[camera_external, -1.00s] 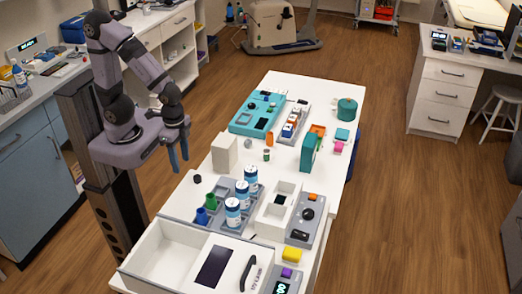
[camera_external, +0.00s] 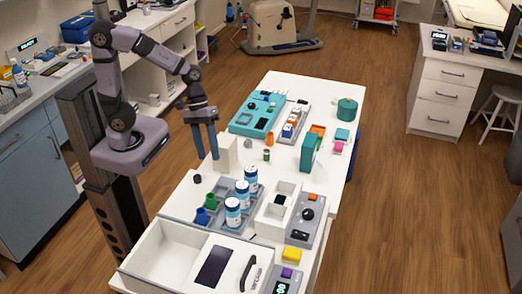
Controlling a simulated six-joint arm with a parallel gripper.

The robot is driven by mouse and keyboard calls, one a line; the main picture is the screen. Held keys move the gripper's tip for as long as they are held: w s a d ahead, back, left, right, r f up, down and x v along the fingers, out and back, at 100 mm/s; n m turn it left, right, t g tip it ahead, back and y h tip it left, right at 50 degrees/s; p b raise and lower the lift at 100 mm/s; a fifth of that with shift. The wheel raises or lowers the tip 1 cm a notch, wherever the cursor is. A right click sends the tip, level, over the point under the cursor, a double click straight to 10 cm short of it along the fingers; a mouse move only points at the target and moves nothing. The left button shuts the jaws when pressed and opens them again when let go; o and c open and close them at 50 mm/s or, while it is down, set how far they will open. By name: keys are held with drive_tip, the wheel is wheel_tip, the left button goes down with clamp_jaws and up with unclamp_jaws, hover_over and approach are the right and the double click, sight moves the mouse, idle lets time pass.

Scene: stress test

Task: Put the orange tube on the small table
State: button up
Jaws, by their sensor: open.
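A small orange upright piece (camera_external: 269,138), which looks like the orange tube, stands on the white table (camera_external: 341,190) near the front of the teal tray. A second orange item (camera_external: 318,131) shows partly behind a teal upright block; I cannot tell its shape. My gripper (camera_external: 207,157) has its blue fingers pointing down, apart and empty. It is at the table's left edge, just left of a cream block (camera_external: 226,154) and well left of the orange piece. I cannot tell which surface is the small table.
A teal tray (camera_external: 255,113) and a grey rack (camera_external: 294,123) stand at the back. Blue-white bottles (camera_external: 242,195) stand in a grey holder at the front. A teal block (camera_external: 308,153) and a teal pot (camera_external: 346,109) are on the right.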

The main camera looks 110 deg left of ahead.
drive_tip(key=w+a+n+t+b, duration=0.25)
drive_tip(key=w+a+n, duration=0.25)
drive_tip(key=a+n, duration=0.4)
drive_tip(key=n+t+y+b, duration=0.1)
drive_tip(key=n+t+y, duration=0.45)
drive_tip(key=n, duration=0.95)
hover_over(266, 131)
drive_tip(key=s+d, duration=0.4)
drive_tip(key=s, duration=0.1)
wheel_tip(266, 131, down, 7)
drive_tip(key=shift+y, duration=0.25)
drive_tip(key=shift+p+x, duration=0.35)
drive_tip(key=shift+x, duration=3.3)
drive_tip(key=shift+s, duration=0.1)
clamp_jaws()
